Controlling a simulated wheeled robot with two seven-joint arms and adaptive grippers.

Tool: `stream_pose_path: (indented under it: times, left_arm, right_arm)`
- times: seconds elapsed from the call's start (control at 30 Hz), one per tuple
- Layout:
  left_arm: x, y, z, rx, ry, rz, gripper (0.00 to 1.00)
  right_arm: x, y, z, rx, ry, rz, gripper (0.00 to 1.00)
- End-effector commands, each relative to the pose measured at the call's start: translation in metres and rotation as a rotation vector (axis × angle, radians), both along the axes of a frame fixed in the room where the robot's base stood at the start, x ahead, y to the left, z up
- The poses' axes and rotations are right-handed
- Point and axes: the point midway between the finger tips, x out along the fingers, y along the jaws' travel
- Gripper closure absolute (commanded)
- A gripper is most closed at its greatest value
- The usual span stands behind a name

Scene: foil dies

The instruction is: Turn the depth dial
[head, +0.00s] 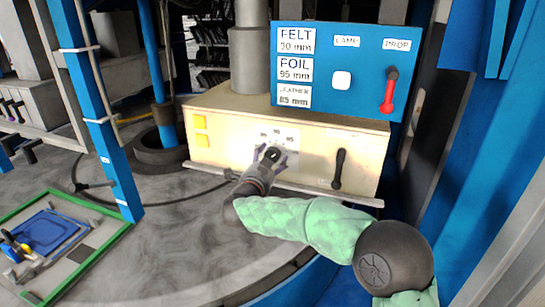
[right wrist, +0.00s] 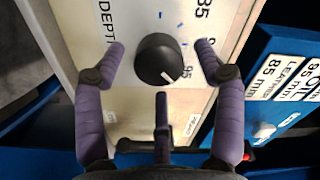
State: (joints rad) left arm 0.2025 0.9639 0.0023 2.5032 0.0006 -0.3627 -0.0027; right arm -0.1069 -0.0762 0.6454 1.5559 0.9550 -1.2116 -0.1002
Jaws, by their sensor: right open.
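The depth dial (right wrist: 160,60) is a round black knob on a light plate lettered DEPTH. In the right wrist view its white pointer line is turned toward the 95 mark, with 85 farther up. In the head view the dial (head: 272,154) is on the front of the cream panel (head: 225,150), partly hidden by my right gripper (head: 269,157). In the right wrist view my right gripper (right wrist: 160,52) is open, with purple fingers on both sides of the dial and a third below it. Gaps show between fingers and dial. My left gripper is not in view.
A black lever (head: 339,168) stands right of the dial. A green-edged tray (head: 75,200) lies lower left.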

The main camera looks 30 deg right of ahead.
Motion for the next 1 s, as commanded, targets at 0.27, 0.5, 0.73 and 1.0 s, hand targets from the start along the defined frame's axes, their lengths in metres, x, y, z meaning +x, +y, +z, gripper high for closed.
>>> stream_pose_path:
  times: [0.27, 0.5, 0.73, 1.0]
  left_arm:
    - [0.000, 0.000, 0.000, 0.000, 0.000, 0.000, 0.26]
    - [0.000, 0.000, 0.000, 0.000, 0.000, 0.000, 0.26]
    - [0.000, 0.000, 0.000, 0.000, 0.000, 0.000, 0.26]
    - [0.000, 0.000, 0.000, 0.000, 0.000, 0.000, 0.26]
  right_arm:
    - [-0.037, 0.044, 0.000, -0.001, -0.002, 0.005, 0.30]
    - [-0.059, 0.067, -0.001, 0.000, -0.003, 0.000, 0.30]
    - [-0.066, 0.073, -0.001, 0.000, -0.003, -0.001, 0.30]
    - [-0.066, 0.073, -0.001, -0.001, -0.002, -0.001, 0.30]
